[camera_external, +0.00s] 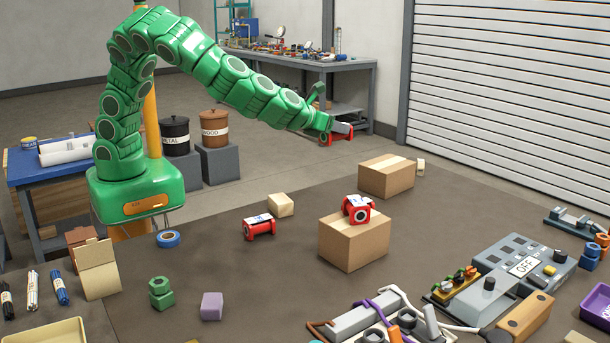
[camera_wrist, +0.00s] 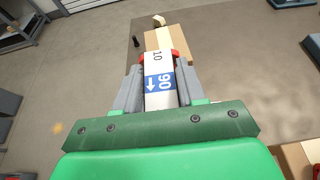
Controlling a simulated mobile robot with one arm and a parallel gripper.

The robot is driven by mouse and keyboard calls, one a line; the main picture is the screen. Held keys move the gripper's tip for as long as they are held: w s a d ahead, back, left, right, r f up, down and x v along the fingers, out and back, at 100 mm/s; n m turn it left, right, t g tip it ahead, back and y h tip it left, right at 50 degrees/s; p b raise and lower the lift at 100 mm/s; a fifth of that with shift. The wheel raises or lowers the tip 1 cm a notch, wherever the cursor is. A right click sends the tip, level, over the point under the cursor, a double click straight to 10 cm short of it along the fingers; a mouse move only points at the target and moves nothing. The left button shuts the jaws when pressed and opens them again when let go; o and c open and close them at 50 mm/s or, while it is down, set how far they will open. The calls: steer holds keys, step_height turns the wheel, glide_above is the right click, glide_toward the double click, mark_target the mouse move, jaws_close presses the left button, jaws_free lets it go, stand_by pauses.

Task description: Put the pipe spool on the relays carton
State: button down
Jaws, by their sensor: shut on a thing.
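My gripper (camera_external: 329,126) is shut on a red pipe spool (camera_external: 340,134) with a white label and holds it in the air behind the table. A nearer carton (camera_external: 352,247) has another red spool (camera_external: 359,207) on top. I cannot read which carton is for relays.
A third red spool (camera_external: 258,227) and a beige block (camera_external: 280,204) lie left of the nearer carton. A small beige thing (camera_external: 421,167) is beside the far carton. A control box (camera_external: 520,270) and cluttered parts fill the front right. The table's middle left is fairly clear.

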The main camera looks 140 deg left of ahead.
steer(key=s+a+r, duration=0.2)
steer(key=s+a, duration=0.6)
steer(key=a, duration=0.3)
glide_above(388, 163)
steer(key=shift+s+f, duration=0.1)
steer(key=shift+f, duration=6.35)
steer(key=shift+f, duration=0.15)
steer(key=c, duration=0.7)
jaws_free()
steer(key=shift+o, duration=0.2)
